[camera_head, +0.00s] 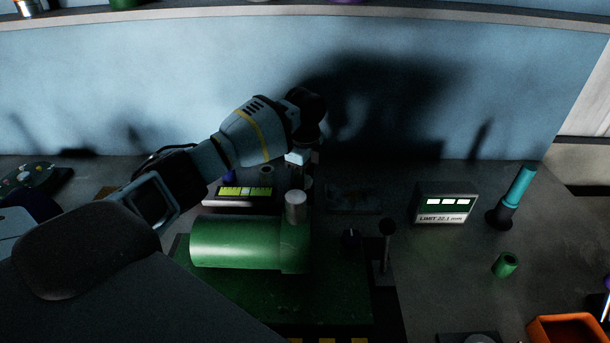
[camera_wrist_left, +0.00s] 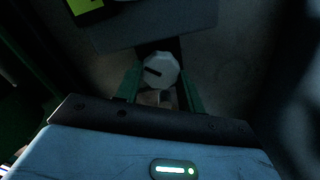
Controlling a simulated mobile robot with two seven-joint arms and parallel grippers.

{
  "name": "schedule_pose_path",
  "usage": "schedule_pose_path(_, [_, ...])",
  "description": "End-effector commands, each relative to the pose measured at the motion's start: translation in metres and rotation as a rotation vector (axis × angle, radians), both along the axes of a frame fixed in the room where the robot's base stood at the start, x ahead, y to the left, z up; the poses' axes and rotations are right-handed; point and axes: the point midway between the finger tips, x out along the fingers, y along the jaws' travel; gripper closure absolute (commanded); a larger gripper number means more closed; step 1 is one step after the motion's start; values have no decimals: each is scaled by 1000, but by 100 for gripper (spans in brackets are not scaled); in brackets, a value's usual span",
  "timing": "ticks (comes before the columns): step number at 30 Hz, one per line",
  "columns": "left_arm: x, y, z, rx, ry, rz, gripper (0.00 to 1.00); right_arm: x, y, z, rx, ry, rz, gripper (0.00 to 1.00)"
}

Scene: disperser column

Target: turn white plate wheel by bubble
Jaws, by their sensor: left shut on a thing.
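The white plate wheel (camera_wrist_left: 160,70) shows in the left wrist view as a small pale, many-sided knob with a dark slot-like mark pointing to the left. My left gripper (camera_wrist_left: 160,86) is shut on it, with one green finger at each side. In the head view my left gripper (camera_head: 299,164) points down behind the green cylinder machine; its fingertips and the wheel are hard to make out in the shadow. A yellow-green strip with dark divisions, perhaps the bubble vial (camera_head: 245,191), lies left of the gripper. No bubble can be made out. My right gripper is not in view.
A green machine (camera_head: 236,243) with a silver post (camera_head: 296,207) stands in front of the gripper. A dark lever (camera_head: 386,245), a limit display (camera_head: 444,204), a teal-topped cylinder (camera_head: 519,188), a green cup (camera_head: 505,264) and an orange bin (camera_head: 566,327) stand to the right.

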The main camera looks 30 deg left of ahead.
Motion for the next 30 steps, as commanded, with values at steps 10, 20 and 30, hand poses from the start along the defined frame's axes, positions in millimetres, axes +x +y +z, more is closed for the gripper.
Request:
schedule_pose_path(10, [0,-1,-1,-1,1,-57,84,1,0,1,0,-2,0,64])
schedule_pose_path(20, [-1,-1,-1,-1,2,-57,60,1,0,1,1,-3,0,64])
schedule_pose_path(30, [0,0,0,0,0,-56,52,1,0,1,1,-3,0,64])
